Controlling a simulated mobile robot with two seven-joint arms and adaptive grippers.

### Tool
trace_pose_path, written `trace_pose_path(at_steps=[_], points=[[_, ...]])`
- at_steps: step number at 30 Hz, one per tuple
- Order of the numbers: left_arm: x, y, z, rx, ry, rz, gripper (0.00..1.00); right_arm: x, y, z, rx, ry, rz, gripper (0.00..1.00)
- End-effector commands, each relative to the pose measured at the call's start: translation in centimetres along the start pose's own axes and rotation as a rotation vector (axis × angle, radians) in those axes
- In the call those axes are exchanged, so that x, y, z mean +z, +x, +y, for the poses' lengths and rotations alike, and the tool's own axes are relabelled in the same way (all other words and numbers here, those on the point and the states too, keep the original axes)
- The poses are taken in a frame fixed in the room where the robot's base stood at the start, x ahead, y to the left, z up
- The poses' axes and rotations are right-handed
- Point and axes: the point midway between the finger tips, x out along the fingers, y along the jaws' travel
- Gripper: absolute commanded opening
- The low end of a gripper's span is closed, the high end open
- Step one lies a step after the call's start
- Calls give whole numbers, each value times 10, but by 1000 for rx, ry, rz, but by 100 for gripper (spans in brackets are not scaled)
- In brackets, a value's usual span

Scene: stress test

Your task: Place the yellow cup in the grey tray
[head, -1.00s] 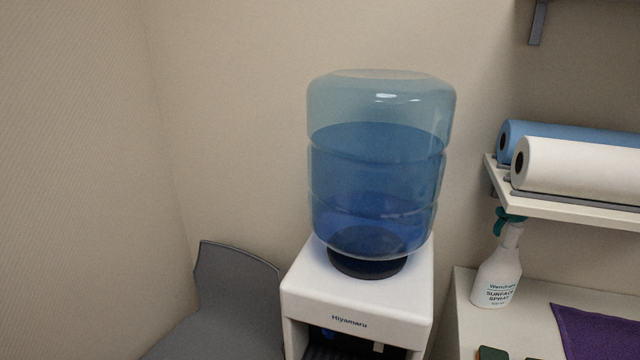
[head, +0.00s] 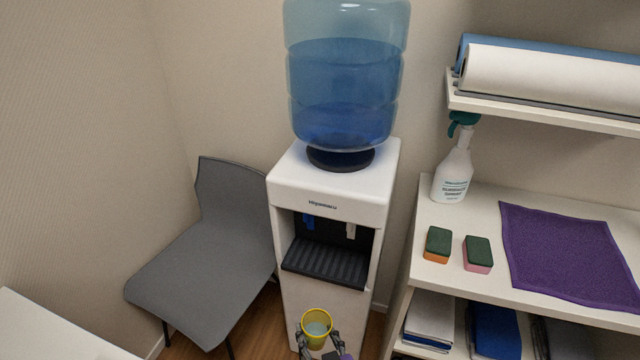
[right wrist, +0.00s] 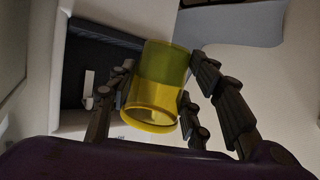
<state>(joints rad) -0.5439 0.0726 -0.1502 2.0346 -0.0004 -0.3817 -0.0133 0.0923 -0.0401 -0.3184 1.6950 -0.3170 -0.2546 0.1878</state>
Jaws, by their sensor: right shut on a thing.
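The yellow cup (head: 317,325) is see-through, with its open rim facing up in the head view. A pale bluish-green area shows inside it; I cannot tell whether it is liquid. My right gripper (head: 319,348) is shut on the cup, low in front of the water dispenser. In the right wrist view the cup (right wrist: 155,87) sits between the dark fingers (right wrist: 155,100). A dark grey slatted tray (head: 325,265) lies in the dispenser's recess, above the cup in the head picture. No other grey tray shows. My left gripper is not in view.
The white water dispenser (head: 330,190) carries a blue bottle (head: 345,85). A grey chair (head: 205,275) stands to its left. On its right is a white shelf unit (head: 480,205) with a spray bottle (head: 453,170), two sponges (head: 437,243) and a purple cloth (head: 565,250).

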Motion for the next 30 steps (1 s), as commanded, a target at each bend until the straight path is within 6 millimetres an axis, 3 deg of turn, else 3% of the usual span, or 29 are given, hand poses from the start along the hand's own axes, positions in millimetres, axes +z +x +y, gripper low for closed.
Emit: trace_pose_path(at_steps=[1,8,14,21,24,30], points=[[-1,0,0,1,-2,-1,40,-15,-2,8,14,6,15,36],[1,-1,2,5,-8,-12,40,-58,-20,46,78,32,18,36],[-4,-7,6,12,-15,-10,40,-115,-49,84,140,56,23,36],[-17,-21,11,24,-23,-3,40,-223,-119,136,220,90,34,36],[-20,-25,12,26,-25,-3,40,-260,-145,150,243,99,33,36],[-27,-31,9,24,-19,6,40,-306,-175,166,267,110,23,36]])
